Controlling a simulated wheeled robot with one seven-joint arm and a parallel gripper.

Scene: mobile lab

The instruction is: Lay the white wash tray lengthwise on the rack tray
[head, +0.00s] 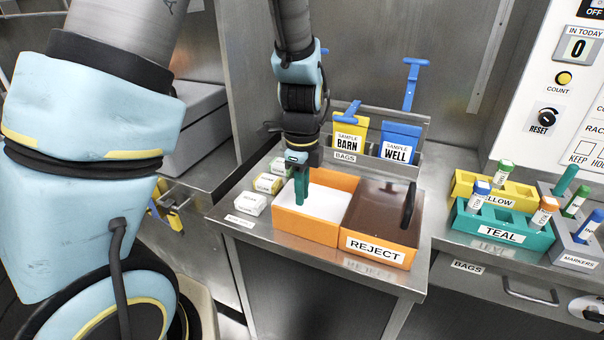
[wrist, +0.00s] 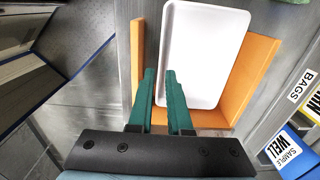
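The white wash tray (head: 325,200) lies in the left part of an orange bin (head: 290,222). In the wrist view the white tray (wrist: 207,45) is a shallow rounded rectangle inside the orange walls (wrist: 258,70). My gripper (head: 301,203) points down over the tray's left part in the head view. In the wrist view my gripper's green fingers (wrist: 160,72) are parted, with the tray's near-left edge showing between and beside their tips. I cannot tell whether they touch it. No part is clearly recognisable as the rack tray.
A brown-floored bin labelled REJECT (head: 375,252) adjoins on the right. Sample bags (head: 398,143) stand in a holder behind. Teal (head: 503,232) and yellow (head: 520,194) racks with capped tubes sit on the right counter, beside a markers holder (head: 575,252).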

